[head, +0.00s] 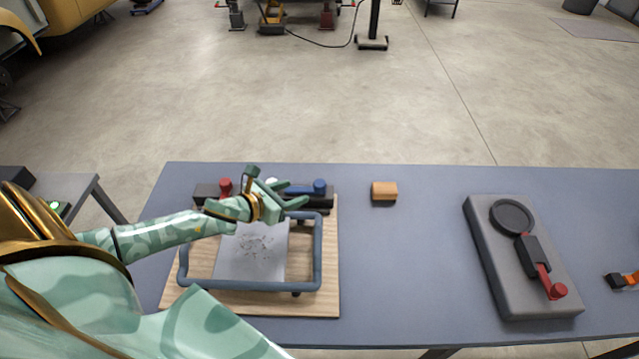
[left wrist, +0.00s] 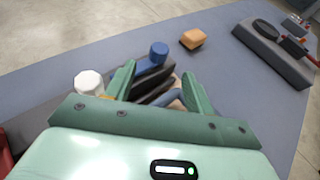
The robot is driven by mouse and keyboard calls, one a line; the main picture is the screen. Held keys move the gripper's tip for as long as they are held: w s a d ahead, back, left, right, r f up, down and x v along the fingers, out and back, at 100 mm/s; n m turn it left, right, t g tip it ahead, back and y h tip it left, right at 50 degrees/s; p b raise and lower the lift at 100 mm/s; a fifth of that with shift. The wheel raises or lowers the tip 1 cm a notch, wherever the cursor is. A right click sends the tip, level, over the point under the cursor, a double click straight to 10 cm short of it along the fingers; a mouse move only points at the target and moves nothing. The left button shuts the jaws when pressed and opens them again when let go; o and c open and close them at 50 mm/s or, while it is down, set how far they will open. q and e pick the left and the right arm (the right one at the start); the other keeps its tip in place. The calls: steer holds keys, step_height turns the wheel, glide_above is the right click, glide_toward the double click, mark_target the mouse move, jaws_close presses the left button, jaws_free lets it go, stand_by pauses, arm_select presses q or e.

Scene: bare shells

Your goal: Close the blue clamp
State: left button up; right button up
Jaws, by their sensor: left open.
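The blue clamp (head: 319,186) is at the back right of the wooden board (head: 328,260), its blue knob on a dark bar. In the left wrist view the blue knob (left wrist: 159,50) stands just beyond the fingertips, between their lines. My left gripper (head: 297,193) is open, its fingers apart and close to the blue clamp; no grip on it shows. The fingers partly hide the clamp's arm and base, so its exact angle is hard to tell. My right gripper is in neither view.
A red clamp (head: 225,187) stands left of my gripper. A white knob (left wrist: 88,82) is beside the left finger. A blue-grey frame (head: 318,255) lies over a grey sheet on the board. A wooden block (head: 384,191) and a grey fixture (head: 510,240) stand right, with clear table between.

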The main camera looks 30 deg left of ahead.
mark_target(318, 185)
arm_select(q)
steer(key=b+x, duration=0.1)
steer(key=x, duration=0.9)
steer(key=shift+w+f+b, duration=0.2)
steer(key=shift+b, duration=0.15)
steer(key=shift+w, duration=0.3)
steer(key=shift+d, duration=0.1)
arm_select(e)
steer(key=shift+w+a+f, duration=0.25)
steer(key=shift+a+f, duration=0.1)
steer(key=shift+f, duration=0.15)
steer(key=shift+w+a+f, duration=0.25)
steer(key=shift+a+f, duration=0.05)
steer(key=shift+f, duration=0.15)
arm_select(q)
steer(key=shift+c, duration=0.9)
jaws_close()
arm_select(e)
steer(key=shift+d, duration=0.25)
